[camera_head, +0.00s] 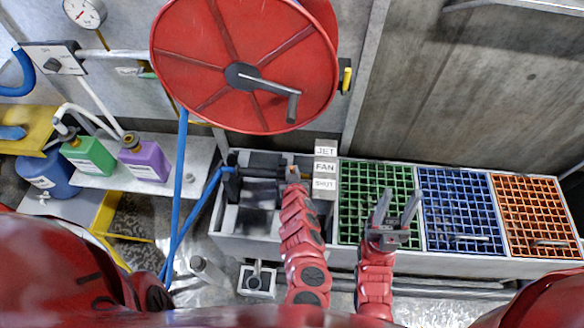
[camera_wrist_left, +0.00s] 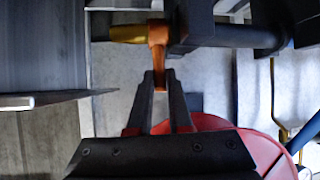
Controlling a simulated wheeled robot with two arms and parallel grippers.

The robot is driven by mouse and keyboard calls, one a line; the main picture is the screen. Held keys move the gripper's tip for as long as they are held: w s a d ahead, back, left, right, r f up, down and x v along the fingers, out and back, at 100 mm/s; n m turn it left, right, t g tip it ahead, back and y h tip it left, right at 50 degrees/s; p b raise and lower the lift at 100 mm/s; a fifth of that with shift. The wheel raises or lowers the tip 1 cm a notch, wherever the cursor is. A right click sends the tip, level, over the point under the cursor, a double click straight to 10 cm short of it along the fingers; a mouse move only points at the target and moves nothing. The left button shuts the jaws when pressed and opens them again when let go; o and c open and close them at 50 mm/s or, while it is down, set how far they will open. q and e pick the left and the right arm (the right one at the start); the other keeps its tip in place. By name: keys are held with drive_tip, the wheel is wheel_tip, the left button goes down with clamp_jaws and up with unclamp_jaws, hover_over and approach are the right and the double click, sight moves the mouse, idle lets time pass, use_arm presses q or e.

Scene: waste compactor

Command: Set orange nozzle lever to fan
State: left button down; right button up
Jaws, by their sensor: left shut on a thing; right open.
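The dark nozzle (camera_head: 262,172) lies across a bracket at the left end of the trough. In the left wrist view, the orange lever (camera_wrist_left: 158,36) hangs from the nozzle's brass tip (camera_wrist_left: 126,34). My left gripper (camera_wrist_left: 159,82) is shut on the lever's lower end. In the head view my left gripper (camera_head: 296,178) is at the nozzle's right end and mostly hides the lever. A label strip beside it reads JET (camera_head: 325,150), FAN (camera_head: 324,168) and SHUT (camera_head: 324,184), top to bottom. My right gripper (camera_head: 397,212) is open and empty above the grates.
Green (camera_head: 365,195), blue (camera_head: 458,190) and orange (camera_head: 535,195) grates fill the trough to the right. A red hose reel (camera_head: 215,95) hangs above the nozzle. A blue hose (camera_head: 180,190) runs down at left. Green (camera_head: 90,157) and purple (camera_head: 146,162) jugs stand on a shelf.

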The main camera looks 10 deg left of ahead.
use_arm(q)
drive_tip(key=shift+w+g+p, duration=0.25)
drive_tip(key=shift+g+p, duration=0.15)
drive_tip(key=shift+p, duration=0.6)
drive_tip(key=c, duration=0.8)
unclamp_jaws()
drive_tip(key=shift+c, duration=0.2)
drive_tip(key=shift+r, duration=0.1)
drive_tip(key=p+v, duration=1.1)
drive_tip(key=v, duration=0.6)
drive_tip(key=shift+s, duration=0.1)
